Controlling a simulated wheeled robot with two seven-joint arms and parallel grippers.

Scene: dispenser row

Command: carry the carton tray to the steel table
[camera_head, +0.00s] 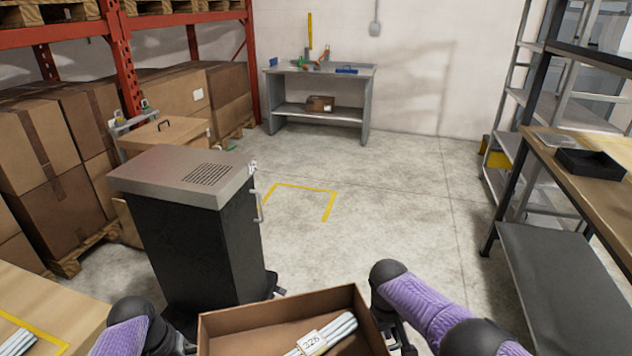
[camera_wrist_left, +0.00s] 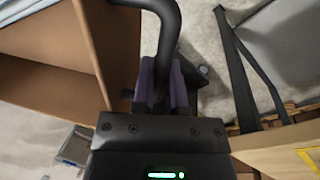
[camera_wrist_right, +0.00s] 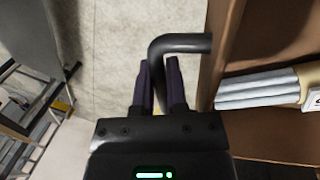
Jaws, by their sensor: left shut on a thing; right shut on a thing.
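The carton tray (camera_head: 225,327) is a brown open box at the bottom of the head view, cut off by its lower edge. It holds several pale rods with a white label band (camera_head: 312,342). In the left wrist view my left gripper (camera_wrist_left: 163,80) is shut on a dark bent handle at the tray's side (camera_wrist_left: 45,92). In the right wrist view my right gripper (camera_wrist_right: 158,82) is shut on the opposite handle (camera_wrist_right: 180,43). A grey metal table (camera_head: 318,70), apparently the steel table, stands at the back wall, with tools on top and a small box below.
A dark cabinet with a grey lid (camera_head: 185,177) stands close ahead on the left. Stacked cartons (camera_head: 60,135) and red racking (camera_head: 122,55) line the left. A wood-topped bench (camera_head: 590,195) and shelving stand right. The middle floor, with a yellow marking (camera_head: 305,187), is clear.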

